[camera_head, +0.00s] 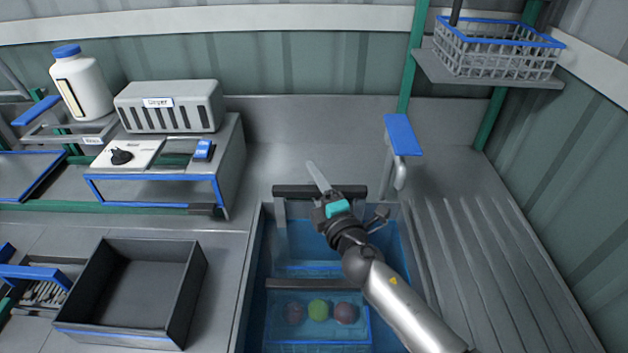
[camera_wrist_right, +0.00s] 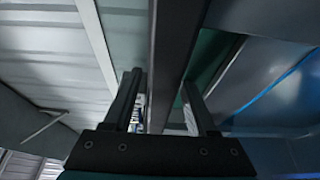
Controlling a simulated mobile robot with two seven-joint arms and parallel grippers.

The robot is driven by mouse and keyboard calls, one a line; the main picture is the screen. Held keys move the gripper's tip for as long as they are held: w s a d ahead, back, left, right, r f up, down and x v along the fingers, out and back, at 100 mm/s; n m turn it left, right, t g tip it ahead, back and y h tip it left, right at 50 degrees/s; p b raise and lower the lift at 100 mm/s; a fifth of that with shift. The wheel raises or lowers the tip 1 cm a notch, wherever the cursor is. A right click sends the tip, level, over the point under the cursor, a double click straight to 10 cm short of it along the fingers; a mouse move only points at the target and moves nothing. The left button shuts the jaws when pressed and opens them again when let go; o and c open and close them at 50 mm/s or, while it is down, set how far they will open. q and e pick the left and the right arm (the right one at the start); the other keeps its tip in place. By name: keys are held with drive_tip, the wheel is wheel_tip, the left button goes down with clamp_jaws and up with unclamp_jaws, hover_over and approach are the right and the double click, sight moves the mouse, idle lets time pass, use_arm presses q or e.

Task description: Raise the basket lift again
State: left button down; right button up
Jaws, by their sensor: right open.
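A blue-tinted tank (camera_head: 243,300) is sunk into the bench. A basket with a blue rim (camera_head: 320,343) sits low in it, holding two reddish round items and a green one. A dark bar (camera_head: 290,190) crosses the tank's far end, and another dark bar (camera_head: 310,285) lies nearer, above the basket. My right gripper (camera_head: 318,180) is at the far bar, reaching over it. In the right wrist view, my open right gripper (camera_wrist_right: 163,100) has a dark bar (camera_wrist_right: 176,50) running between its fingers. Whether the fingers touch it I cannot tell. My left gripper is out of view.
A blue-topped tap (camera_head: 402,140) stands behind the tank, right of the gripper. A ribbed draining board (camera_head: 490,260) is clear at the right. A wire basket (camera_head: 500,55) sits on a high shelf. A dark empty bin (camera_head: 130,300) and a control box (camera_head: 160,165) stand left.

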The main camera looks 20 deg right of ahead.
clamp_jaws()
idle(0.5)
idle(1.0)
